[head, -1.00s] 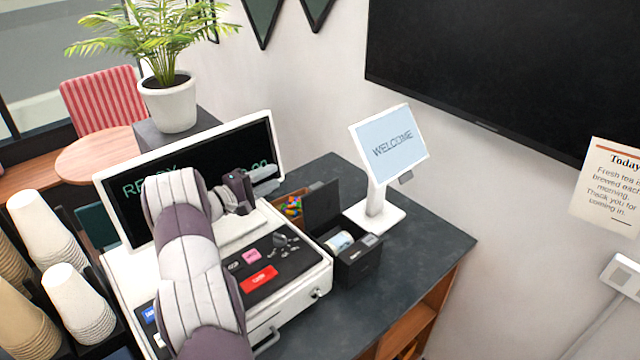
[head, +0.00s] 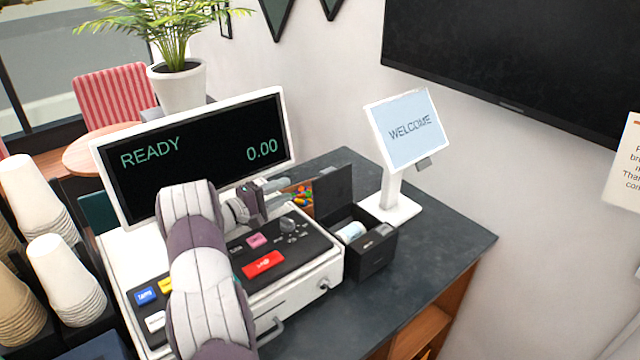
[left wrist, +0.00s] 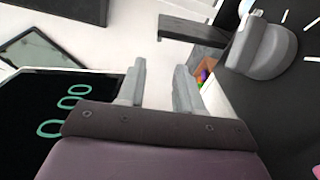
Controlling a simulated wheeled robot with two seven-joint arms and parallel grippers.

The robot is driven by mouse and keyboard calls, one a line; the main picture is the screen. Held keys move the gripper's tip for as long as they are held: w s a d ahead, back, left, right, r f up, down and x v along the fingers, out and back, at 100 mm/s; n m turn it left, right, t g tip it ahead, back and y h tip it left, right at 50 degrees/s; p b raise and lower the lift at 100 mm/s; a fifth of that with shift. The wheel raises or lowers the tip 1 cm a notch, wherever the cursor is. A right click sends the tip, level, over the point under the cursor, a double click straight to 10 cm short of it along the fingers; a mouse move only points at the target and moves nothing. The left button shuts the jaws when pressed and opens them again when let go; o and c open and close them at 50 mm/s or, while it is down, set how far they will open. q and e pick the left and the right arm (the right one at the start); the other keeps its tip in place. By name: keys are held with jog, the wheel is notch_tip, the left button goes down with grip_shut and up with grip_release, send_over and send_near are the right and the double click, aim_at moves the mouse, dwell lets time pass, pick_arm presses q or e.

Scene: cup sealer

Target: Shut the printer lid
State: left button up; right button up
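The black receipt printer (head: 368,250) stands on the dark counter, right of the cash register. Its lid (head: 333,192) stands open and upright at its left side, and a white paper roll (head: 352,232) shows inside. In the left wrist view a dark bar-like part, perhaps the lid (left wrist: 190,28), shows beyond the fingers. My left gripper (head: 272,187) is over the register, left of the lid and apart from it. Its two fingers (left wrist: 158,88) are spread with nothing between them. My right gripper is in neither view.
The register (head: 290,280) has raised keys and a knob under my left arm. Its display (head: 200,150) stands behind the gripper. A white customer screen (head: 405,130) stands behind the printer. A box of colourful items (head: 300,197) sits behind the lid. Counter right of the printer is clear.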

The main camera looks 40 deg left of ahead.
aim_at(321, 174)
pick_arm(q)
jog(key=shift+w+d+r, duration=0.1)
jog(key=shift+w, duration=0.05)
jog(key=p+x, duration=0.4)
jog(key=x, duration=0.7)
jog(key=shift+w+d, duration=0.1)
jog(key=shift+w, duration=0.1)
jog(key=shift+w+d, duration=0.15)
jog(key=shift+w, duration=0.4)
grip_shut()
jog(key=shift+d, duration=0.1)
